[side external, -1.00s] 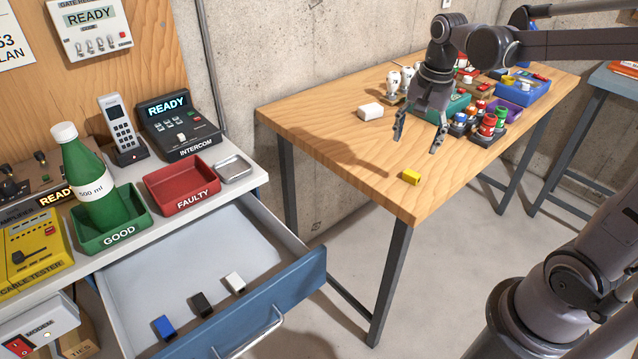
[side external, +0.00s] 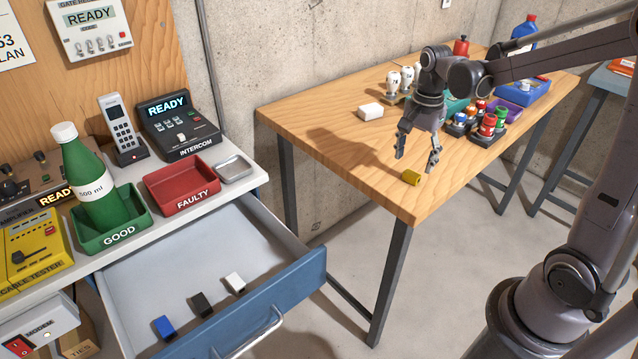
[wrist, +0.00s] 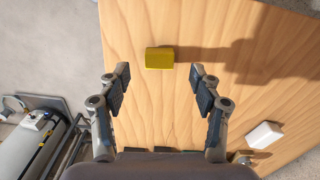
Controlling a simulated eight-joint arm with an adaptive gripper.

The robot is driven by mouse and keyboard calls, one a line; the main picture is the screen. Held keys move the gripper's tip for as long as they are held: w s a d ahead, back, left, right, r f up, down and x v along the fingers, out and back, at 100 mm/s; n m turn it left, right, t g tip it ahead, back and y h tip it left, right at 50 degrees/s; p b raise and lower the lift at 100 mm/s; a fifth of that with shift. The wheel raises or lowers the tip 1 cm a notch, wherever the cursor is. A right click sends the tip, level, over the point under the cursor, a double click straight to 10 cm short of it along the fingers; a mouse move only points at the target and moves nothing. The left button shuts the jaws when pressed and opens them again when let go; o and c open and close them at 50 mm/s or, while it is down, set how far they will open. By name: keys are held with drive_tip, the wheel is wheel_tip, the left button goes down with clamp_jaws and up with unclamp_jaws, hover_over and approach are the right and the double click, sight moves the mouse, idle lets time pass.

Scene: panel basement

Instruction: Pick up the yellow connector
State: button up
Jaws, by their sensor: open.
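The yellow connector (side external: 411,177) is a small block lying on the wooden table near its front corner. In the wrist view the yellow connector (wrist: 159,58) lies ahead of my fingertips, roughly centred between their lines. My gripper (side external: 418,163) is open and empty, pointing down just above and beside the connector. In the wrist view my gripper (wrist: 160,78) shows both fingers spread wider than the connector, not touching it.
A white block (side external: 370,112) lies on the wooden table (side external: 330,125) left of my gripper. An open drawer (side external: 200,262) holds blue, black and white connectors.

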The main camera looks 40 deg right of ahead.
sight(412, 173)
drive_tip(key=shift+d+f, duration=0.2)
drive_tip(key=shift+f, duration=2.05)
drive_tip(key=c, duration=1)
